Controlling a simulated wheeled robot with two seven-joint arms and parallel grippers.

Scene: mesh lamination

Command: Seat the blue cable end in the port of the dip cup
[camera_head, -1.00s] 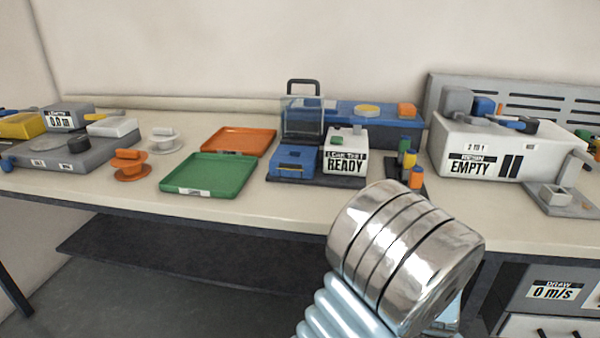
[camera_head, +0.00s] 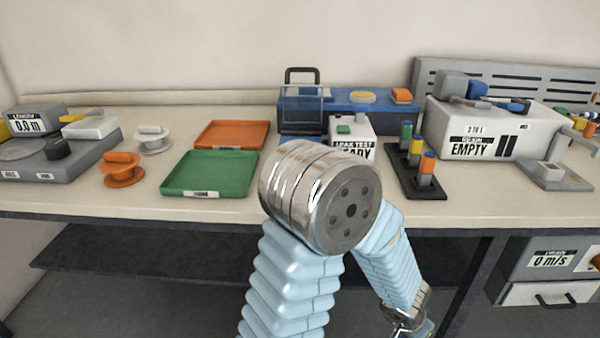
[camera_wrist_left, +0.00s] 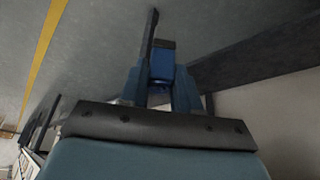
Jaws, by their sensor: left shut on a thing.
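In the left wrist view my left gripper (camera_wrist_left: 161,85) is shut on a blue piece with a dark top (camera_wrist_left: 162,62), held between its two blue fingers. It looks like the blue cable end; its tip and any cable are not clear. A dark narrow piece rises beside the left finger. In the head view my arm bends down past the bench front, and the gripper itself is not clearly visible. No port can be made out.
A black rack with coloured posts (camera_head: 400,180), a white EMPTY machine (camera_head: 490,128), green tray (camera_head: 175,187) and orange tray (camera_head: 232,124) stand on the bench. The leak test box (camera_head: 352,128) is partly behind my arm.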

